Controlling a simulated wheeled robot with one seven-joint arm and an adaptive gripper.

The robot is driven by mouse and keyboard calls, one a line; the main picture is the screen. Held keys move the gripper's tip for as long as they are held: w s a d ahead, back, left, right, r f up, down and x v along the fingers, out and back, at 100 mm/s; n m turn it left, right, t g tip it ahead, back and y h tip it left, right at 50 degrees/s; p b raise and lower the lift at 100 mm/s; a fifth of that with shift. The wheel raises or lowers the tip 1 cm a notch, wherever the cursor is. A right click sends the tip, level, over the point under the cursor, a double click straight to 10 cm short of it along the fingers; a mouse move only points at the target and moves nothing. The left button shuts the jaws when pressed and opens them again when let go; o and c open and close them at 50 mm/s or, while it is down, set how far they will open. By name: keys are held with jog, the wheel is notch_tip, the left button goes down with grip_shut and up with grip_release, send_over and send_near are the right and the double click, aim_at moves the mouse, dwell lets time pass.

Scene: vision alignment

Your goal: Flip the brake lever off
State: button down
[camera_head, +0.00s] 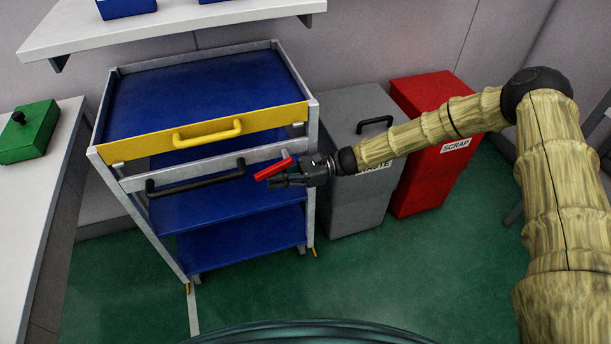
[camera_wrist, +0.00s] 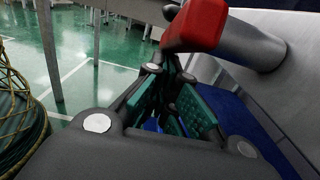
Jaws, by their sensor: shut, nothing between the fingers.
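The red brake lever (camera_head: 273,169) sits at the right front of the blue-shelved cart (camera_head: 150,137), below the yellow drawer front. It slants down to the left in the head view. In the wrist view the red lever (camera_wrist: 196,25) shows at the top, beside a grey cylindrical part. My gripper (camera_head: 284,181) is just below the lever in the head view. In the wrist view my gripper (camera_wrist: 172,108) has its green-padded fingers together and empty, below the lever's red end. I cannot tell whether the fingers touch the lever.
A yellow handle (camera_head: 207,132) and a black handle (camera_head: 196,180) project from the cart's front. A grey waste bin (camera_head: 350,195) and a red scrap bin (camera_head: 423,180) stand right of the cart. A white table (camera_head: 30,200) is at left. Green floor lies open in front.

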jog(key=shift+s+a+r, duration=0.1)
jog(key=shift+a+r, duration=0.2)
jog(key=shift+a, duration=0.05)
dwell(0.3)
jog(key=shift+b, duration=0.3)
notch_tip(320, 180, down, 4)
jog(key=d+b, duration=0.1)
jog(key=b, duration=0.2)
jog(key=v, duration=2)
jog(key=shift+f, duration=0.3)
jog(key=shift+a, duration=0.1)
